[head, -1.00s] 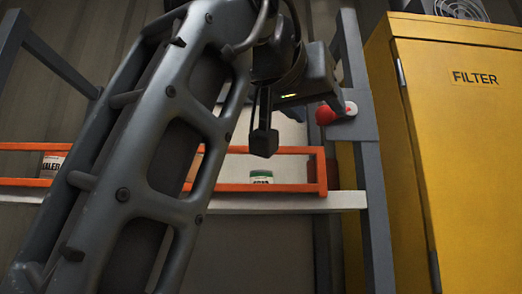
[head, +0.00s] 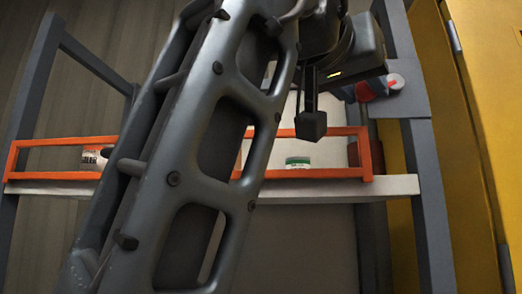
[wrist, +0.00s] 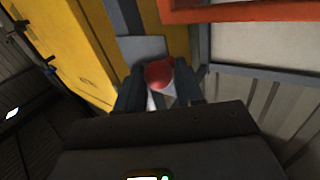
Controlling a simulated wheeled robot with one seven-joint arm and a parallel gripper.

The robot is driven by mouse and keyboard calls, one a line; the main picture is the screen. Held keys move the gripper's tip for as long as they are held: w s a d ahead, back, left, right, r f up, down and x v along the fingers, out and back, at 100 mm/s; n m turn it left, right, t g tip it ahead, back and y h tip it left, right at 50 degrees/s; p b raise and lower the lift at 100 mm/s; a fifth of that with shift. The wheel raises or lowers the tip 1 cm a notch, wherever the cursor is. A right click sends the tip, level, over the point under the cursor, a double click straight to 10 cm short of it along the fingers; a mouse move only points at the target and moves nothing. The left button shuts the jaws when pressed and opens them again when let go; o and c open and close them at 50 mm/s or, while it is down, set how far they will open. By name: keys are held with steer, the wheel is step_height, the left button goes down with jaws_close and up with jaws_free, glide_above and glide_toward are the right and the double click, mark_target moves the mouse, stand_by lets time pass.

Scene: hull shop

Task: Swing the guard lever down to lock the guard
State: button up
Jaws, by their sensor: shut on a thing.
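The guard lever's red knob (wrist: 159,74) sits between the two dark fingers of my gripper (wrist: 161,88) in the wrist view, and the jaws are shut on it. In the head view the red knob (head: 361,91) is partly hidden behind a dark part of my gripper (head: 336,108), just left of the lever's white, red-marked end (head: 395,82) at the grey post. The lever's arm is mostly hidden, so its angle is hard to tell. The guard (head: 320,173) is an orange rail frame along the shelf front, its right end below the lever.
A white shelf (head: 405,187) holds a green-topped container (head: 298,162) and a labelled can (head: 97,158) behind the rails. A grey post (head: 432,205) and a yellow cabinet (head: 490,150) stand close on the right. My arm covers the middle of the shelf.

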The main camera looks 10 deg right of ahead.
steer(key=shift+d, duration=0.1)
jaws_close()
steer(key=shift+s, duration=0.1)
steer(key=shift+s+d+f+n+t+h+b, duration=0.1)
steer(key=shift+d+f+n+t+h+b, duration=0.15)
steer(key=shift+f+n+b, duration=0.3)
steer(key=shift+d+f+n+t+h+b, duration=0.15)
steer(key=shift+f+n+h+b, duration=0.15)
steer(key=shift+b, duration=0.35)
steer(key=shift+s+d+f+n+t+h+b, duration=0.1)
steer(key=shift+d+f+n+t+b, duration=0.2)
steer(key=shift+n, duration=0.4)
steer(key=shift+s+d+f+n+t+h+b, duration=0.15)
steer(key=shift+n+t+b, duration=0.2)
steer(key=shift+n+t, duration=0.25)
steer(key=shift+d+f+n+t+h+b, duration=0.1)
steer(key=shift+d+n+t+b, duration=0.15)
steer(key=shift+n, duration=0.5)
steer(key=o, duration=0.9)
jaws_free()
steer(key=shift+a, duration=0.1)
